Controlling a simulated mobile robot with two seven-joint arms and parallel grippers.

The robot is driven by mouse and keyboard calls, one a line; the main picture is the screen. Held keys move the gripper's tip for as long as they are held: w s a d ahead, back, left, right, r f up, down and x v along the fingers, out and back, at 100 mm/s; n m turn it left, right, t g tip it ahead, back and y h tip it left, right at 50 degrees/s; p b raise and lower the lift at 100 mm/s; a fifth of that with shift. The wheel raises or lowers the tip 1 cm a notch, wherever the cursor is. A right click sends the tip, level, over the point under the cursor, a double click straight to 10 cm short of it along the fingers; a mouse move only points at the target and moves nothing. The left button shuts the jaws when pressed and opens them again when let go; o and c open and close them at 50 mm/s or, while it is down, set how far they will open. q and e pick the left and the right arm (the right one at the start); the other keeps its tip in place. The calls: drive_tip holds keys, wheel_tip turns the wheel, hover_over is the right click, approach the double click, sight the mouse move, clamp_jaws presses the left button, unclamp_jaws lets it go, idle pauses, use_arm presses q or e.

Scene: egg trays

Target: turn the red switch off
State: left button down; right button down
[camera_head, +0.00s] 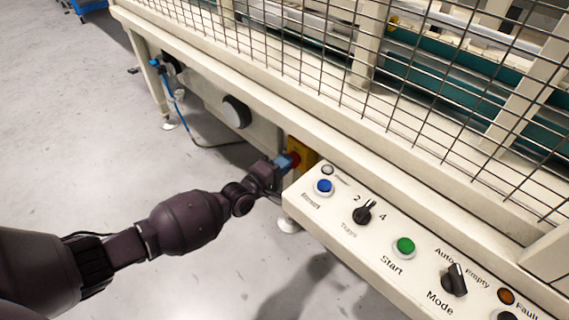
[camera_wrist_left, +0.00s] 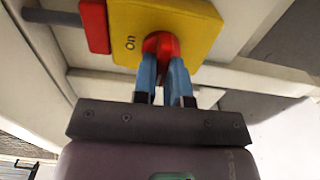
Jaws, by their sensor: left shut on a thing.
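The red switch (camera_wrist_left: 161,45) is a red knob on a yellow plate (camera_wrist_left: 200,20) marked "On", on the side of the machine. My left gripper (camera_wrist_left: 163,72) is shut on the red knob, with a blue finger on each side of it. The fingers cover part of the knob. In the head view, my left gripper (camera_head: 284,162) reaches the yellow plate (camera_head: 302,151) below the machine's edge, and only a little of the red knob (camera_head: 294,159) shows. My right gripper is not in view.
A control panel (camera_head: 330,215) juts out just right of my left gripper, with a blue button (camera_head: 324,187), a green Start button (camera_head: 404,246) and black selector knobs. A wire mesh guard (camera_head: 300,50) stands above. The floor (camera_head: 90,150) at left is mostly clear.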

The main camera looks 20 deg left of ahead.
use_arm(q)
drive_tip(key=shift+f, duration=0.1)
drive_tip(key=c, duration=1.2)
unclamp_jaws()
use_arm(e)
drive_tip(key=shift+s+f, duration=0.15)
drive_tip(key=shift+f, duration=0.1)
use_arm(q)
drive_tip(key=shift+o, duration=0.2)
drive_tip(key=shift+s, duration=0.15)
drive_tip(key=p+v, duration=0.2)
drive_tip(key=v, duration=0.8)
drive_tip(key=shift+s+p, duration=0.3)
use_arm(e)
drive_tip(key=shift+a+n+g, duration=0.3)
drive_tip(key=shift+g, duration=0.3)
use_arm(q)
drive_tip(key=shift+a, duration=0.1)
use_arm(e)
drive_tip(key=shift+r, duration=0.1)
